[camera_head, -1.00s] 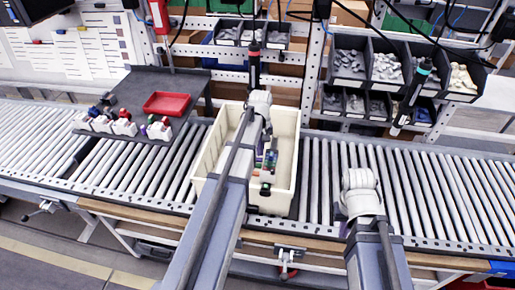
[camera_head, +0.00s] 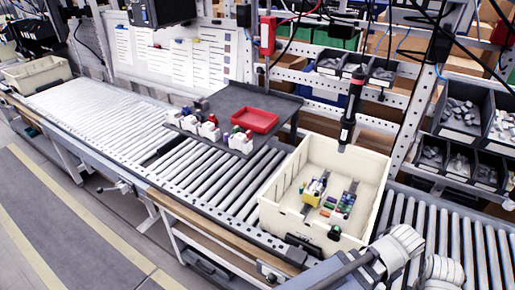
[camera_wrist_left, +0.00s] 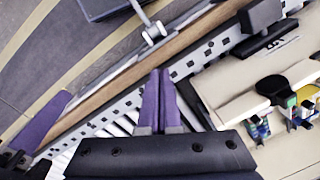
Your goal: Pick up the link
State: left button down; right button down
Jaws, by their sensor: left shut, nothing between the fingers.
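My left gripper (camera_wrist_left: 160,75) shows in the left wrist view with its two purple fingers shut together and nothing between them. It points past the conveyor's front rail, beside the cream bin. In the head view it is out of sight below the frame. A purple finger at the left edge of the left wrist view appears to be my right gripper (camera_wrist_left: 42,120); its opening is hidden. Small assemblies of coloured parts lie in the cream bin (camera_head: 284,196), one with a yellow block (camera_head: 314,190). I cannot tell which piece is the link.
A dark tray (camera_head: 240,98) holds a red dish (camera_head: 255,120) and several small white-and-coloured parts. A screwdriver (camera_head: 348,115) hangs above the bin. Shelves of grey part boxes (camera_head: 462,113) stand at the right.

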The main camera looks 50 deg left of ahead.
aim_at(236, 129)
jog(key=l+u, duration=0.15)
jog(key=u, duration=0.35)
jog(key=i+l+u, duration=0.1)
jog(key=u, duration=0.4)
jog(key=l+u, duration=0.15)
jog(key=u, duration=0.35)
jog(key=l+u, duration=0.15)
jog(key=u, duration=0.35)
jog(key=k, duration=0.05)
